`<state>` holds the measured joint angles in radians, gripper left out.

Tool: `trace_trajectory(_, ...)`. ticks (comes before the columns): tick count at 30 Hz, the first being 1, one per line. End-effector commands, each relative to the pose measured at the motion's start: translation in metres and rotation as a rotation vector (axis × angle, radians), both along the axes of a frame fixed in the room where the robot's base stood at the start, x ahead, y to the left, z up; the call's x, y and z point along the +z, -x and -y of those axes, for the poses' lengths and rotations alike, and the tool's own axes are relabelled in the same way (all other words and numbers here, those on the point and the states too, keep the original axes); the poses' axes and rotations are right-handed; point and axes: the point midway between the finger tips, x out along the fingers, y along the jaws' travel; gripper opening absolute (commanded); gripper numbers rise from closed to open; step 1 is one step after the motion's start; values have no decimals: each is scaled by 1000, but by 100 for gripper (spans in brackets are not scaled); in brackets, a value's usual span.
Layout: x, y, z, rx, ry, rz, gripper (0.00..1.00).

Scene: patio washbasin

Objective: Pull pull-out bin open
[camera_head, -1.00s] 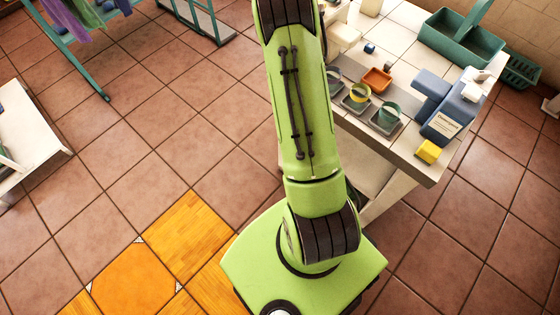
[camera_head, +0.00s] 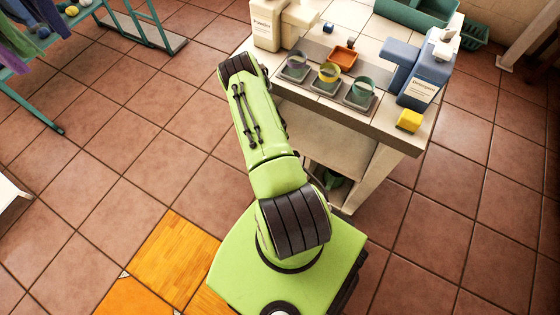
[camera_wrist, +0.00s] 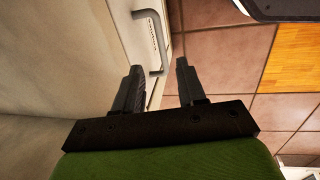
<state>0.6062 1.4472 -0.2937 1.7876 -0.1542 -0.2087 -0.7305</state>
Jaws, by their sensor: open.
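In the wrist view, a pale panel (camera_wrist: 122,14), apparently the bin front, stands at the upper left with small dark lettering. A grey bar handle (camera_wrist: 160,45) is fixed to it. My gripper (camera_wrist: 159,66) is open and empty. Its fingertips point at the handle, whose near end shows in the gap between them, closer to the left finger. Whether a finger touches it I cannot tell. In the head view my arm hides the gripper and the handle, and I cannot make out the bin there for sure.
The washbasin counter (camera_head: 392,130) stands right of my arm. It holds cups on trays, a blue detergent bottle (camera_head: 424,80), a yellow block (camera_head: 409,120) and an orange dish (camera_head: 343,58). A teal rack (camera_head: 140,25) stands at upper left.

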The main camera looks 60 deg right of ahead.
Motion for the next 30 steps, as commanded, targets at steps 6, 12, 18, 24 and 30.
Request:
trace_trajectory(6, -61, 0, 10, -1, 0, -1, 40)
trace_trajectory(12, -97, -1, 17, -1, 0, 0, 40)
trace_trajectory(18, -105, -2, 19, -1, 0, 0, 40)
trace_trajectory(24, -104, -2, 19, -1, 0, 0, 36)
trace_trajectory(30, -104, -2, 19, -1, 0, 0, 5)
